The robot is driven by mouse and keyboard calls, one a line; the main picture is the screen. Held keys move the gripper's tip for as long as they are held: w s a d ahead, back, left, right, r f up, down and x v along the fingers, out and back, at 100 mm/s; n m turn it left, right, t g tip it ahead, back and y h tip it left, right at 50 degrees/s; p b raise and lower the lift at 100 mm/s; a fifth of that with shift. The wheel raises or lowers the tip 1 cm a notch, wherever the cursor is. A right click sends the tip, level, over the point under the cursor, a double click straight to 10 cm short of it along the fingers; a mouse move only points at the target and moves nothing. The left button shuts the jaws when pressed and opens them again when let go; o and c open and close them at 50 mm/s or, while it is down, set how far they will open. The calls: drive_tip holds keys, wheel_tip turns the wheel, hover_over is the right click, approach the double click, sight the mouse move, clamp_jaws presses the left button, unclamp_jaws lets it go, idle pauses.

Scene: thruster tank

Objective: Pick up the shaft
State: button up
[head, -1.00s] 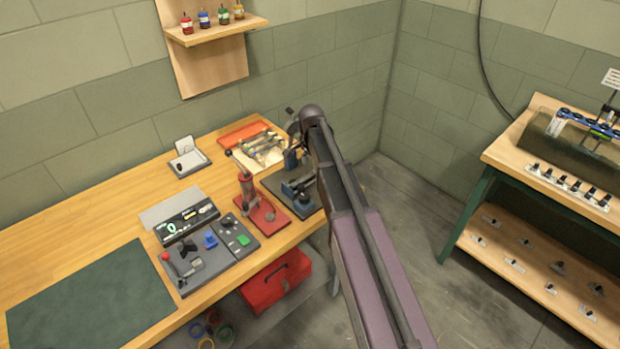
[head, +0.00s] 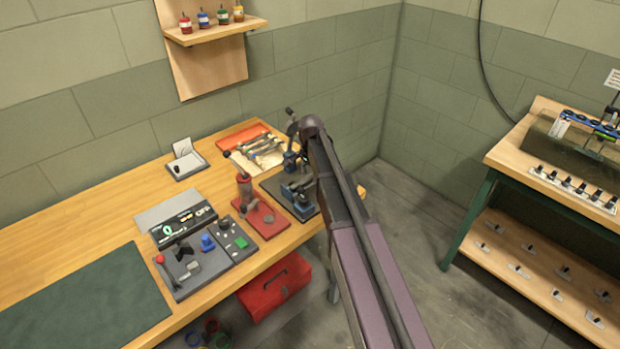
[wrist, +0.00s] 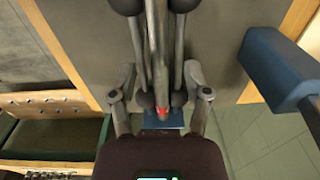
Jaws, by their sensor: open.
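In the wrist view, my gripper (wrist: 156,8) is open, its two fingers on either side of a slim grey rod (wrist: 157,50) with a red tip. The rod may be the shaft; I cannot tell for certain, nor whether the fingers touch it. Below it is a dark grey plate (wrist: 85,35). In the head view, my arm hides the gripper and whatever lies under it, at the right end of the wooden bench (head: 90,220). No shaft shows clearly there.
A blue block (wrist: 280,68) stands close to the right of my gripper. On the bench are a blue vise-like fixture (head: 298,190), a red hand press (head: 245,190), a control panel (head: 185,262) and a tool tray (head: 245,133). A second bench (head: 500,158) stands right.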

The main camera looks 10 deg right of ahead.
clamp_jaws()
drive_tip(key=shift+r, duration=0.1)
idle(0.4)
wheel_tip(320, 180, up, 4)
drive_tip(key=p, duration=0.3)
drive_tip(key=shift+f+p, duration=0.25)
drive_tip(key=shift+p, duration=0.1)
drive_tip(key=s+r+p, duration=0.1)
drive_tip(key=s, duration=1.5)
drive_tip(key=shift+r, duration=0.15)
drive_tip(key=shift+r, duration=0.1)
wheel_tip(320, 180, up, 11)
drive_tip(key=p, duration=1.1)
drive_tip(key=shift+f, duration=0.2)
drive_tip(key=shift+s+f, duration=0.1)
